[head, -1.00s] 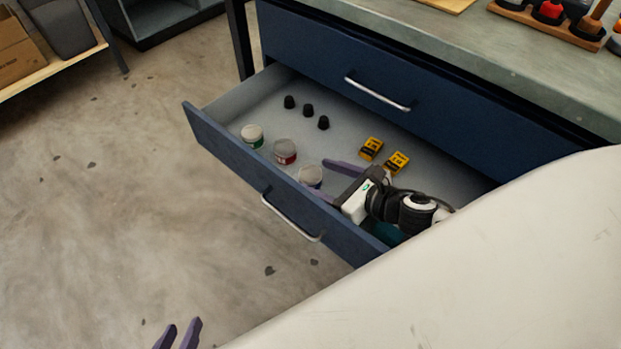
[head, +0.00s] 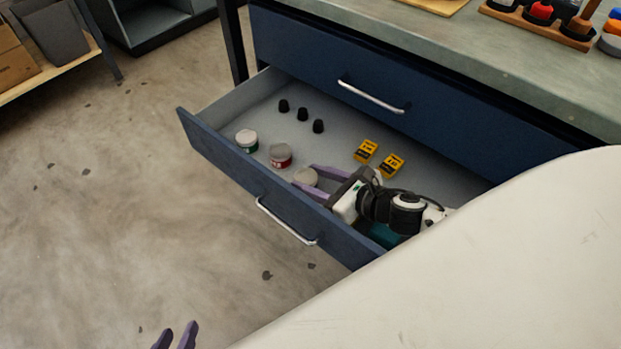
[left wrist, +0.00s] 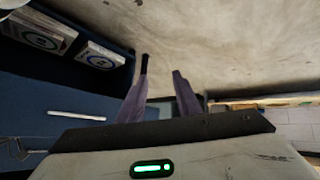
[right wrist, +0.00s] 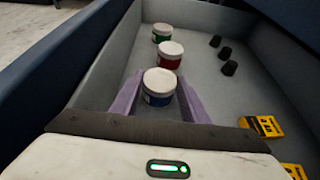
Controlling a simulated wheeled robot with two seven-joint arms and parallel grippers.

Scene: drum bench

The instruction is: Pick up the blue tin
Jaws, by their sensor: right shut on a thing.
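The blue tin (right wrist: 158,88) has a white lid and a blue band. It stands upright in the open drawer (head: 222,104), between the fingers of my right gripper (right wrist: 160,92), which is shut on it. In the head view only the pale lid of the tin (head: 305,177) shows clearly, with the right gripper (head: 312,181) at it. My left gripper (head: 175,335) is at the bottom edge of the head view, over the floor. Its fingers are apart and empty in the left wrist view (left wrist: 160,72).
A red-banded tin (head: 281,155) and a green-banded tin (head: 246,140) stand in a row beyond the blue tin. Several black knobs (head: 302,114) and two yellow boxes (head: 366,151) lie further back in the drawer. The drawer's front wall (head: 215,150) is close to the right gripper.

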